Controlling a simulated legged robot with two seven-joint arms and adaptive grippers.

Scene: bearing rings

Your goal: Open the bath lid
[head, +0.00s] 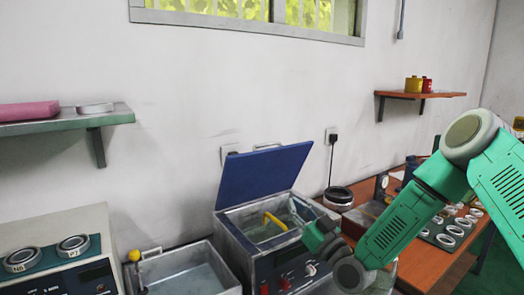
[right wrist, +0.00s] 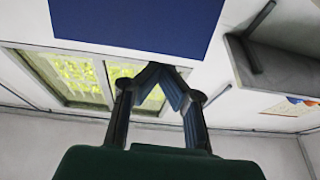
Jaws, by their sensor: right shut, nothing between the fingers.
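The bath (head: 232,228) is a grey metal box with a control panel on its front. Its blue lid (head: 262,176) stands raised and tilted back at the rear edge, so the inside shows. A yellow handle (head: 275,221) lies in the bath opening. My right gripper (head: 316,232) is at the right front of the bath, with its fingers hard to make out there. In the right wrist view, its fingers (right wrist: 160,72) are shut with nothing between them, and the blue lid (right wrist: 135,25) fills the top of the picture. My left gripper is not in view.
An open metal tank (head: 185,272) stands left of the bath, and a machine with rings (head: 60,262) stands further left. A wooden bench (head: 430,260) with several rings lies to the right. Wall shelves hang at left (head: 65,122) and right (head: 425,95).

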